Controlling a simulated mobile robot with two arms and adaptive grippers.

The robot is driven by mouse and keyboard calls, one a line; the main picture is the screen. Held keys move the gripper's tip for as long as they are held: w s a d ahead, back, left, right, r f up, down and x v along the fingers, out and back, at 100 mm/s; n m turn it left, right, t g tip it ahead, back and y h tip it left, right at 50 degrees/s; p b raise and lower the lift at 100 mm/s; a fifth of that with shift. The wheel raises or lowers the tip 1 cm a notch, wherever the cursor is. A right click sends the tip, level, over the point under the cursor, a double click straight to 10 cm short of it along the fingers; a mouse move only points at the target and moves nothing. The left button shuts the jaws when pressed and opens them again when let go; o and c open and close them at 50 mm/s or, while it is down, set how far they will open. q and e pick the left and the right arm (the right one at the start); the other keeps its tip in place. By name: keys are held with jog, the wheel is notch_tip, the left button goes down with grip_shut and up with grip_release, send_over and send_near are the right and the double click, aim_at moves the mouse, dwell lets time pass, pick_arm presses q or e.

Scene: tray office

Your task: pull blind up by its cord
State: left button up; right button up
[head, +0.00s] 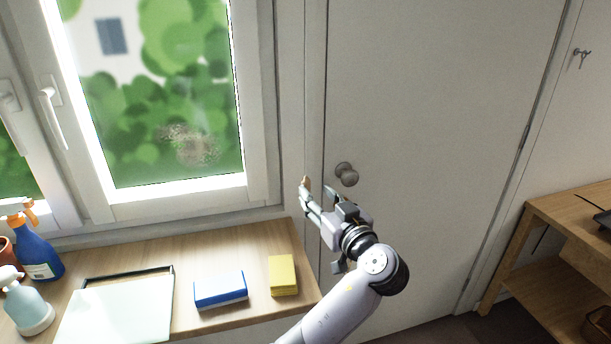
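My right gripper is not in view.
A wooden sill or counter (225,255) below holds a blue-and-white block (220,290), a yellow sponge (283,275), a tray (120,310) and spray bottles (38,252). A door with a round knob (347,174) is close behind my gripper. A wooden shelf (560,215) stands right.

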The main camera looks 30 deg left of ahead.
aim_at(308, 184)
pick_arm(q)
jog(key=p+x, duration=0.1)
jog(key=x, duration=0.6)
jog(key=shift+a, duration=0.1)
jog(key=shift+c, duration=0.5)
grip_shut()
